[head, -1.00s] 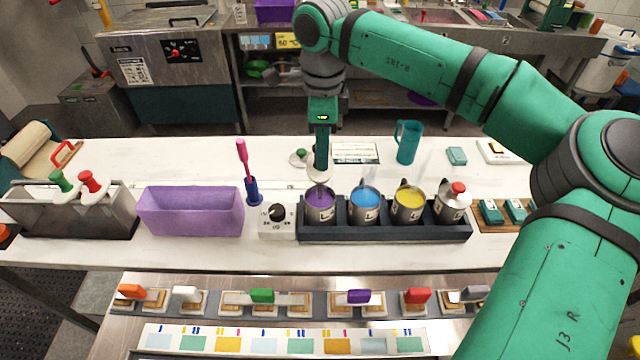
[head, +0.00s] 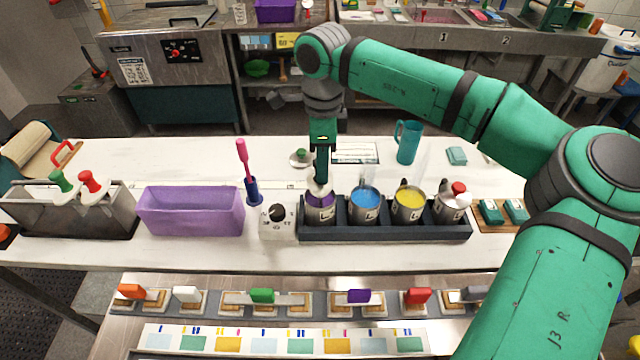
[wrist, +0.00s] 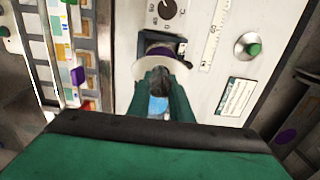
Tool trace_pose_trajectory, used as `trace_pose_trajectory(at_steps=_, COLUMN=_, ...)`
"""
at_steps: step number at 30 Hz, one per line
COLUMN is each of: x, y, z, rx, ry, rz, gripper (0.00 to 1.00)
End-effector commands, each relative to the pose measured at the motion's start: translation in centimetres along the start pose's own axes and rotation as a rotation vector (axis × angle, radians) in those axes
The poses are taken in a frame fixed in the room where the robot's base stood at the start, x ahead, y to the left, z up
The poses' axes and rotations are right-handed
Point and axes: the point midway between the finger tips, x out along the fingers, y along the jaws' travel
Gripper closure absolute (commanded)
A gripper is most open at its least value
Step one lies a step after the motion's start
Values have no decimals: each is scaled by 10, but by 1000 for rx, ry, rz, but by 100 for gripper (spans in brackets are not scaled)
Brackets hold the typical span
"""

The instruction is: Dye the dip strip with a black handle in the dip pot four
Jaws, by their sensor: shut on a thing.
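My gripper (head: 321,179) is over the leftmost pot of the dark rack. It is shut on a black handle (wrist: 158,82) with a pale round disc (wrist: 140,68), which shows between the fingers in the wrist view. The disc sits at about the rim of the purple pot (head: 320,212); the strip below is hidden. To the right stand a blue pot (head: 364,212), a yellow pot (head: 408,211) and a pot (head: 451,214) with a red-topped piece in it. The pot markings are too small to read.
A white dial box (head: 277,226) and a purple bin (head: 190,213) stand left of the rack (head: 390,235). A grey tank (head: 110,222) holds green- and red-handled pieces. A teal jug (head: 407,142) stands behind. A lower shelf in front holds several coloured-handled pieces.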

Motion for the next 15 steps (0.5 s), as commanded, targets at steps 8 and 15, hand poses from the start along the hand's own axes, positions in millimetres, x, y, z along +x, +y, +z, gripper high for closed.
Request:
trace_pose_trajectory(at_steps=8, x=17, y=0, z=0, rx=-1, ry=0, rz=1, gripper=100)
trace_pose_trajectory(at_steps=15, x=31, y=0, z=0, rx=-1, ry=-1, rz=1, gripper=100)
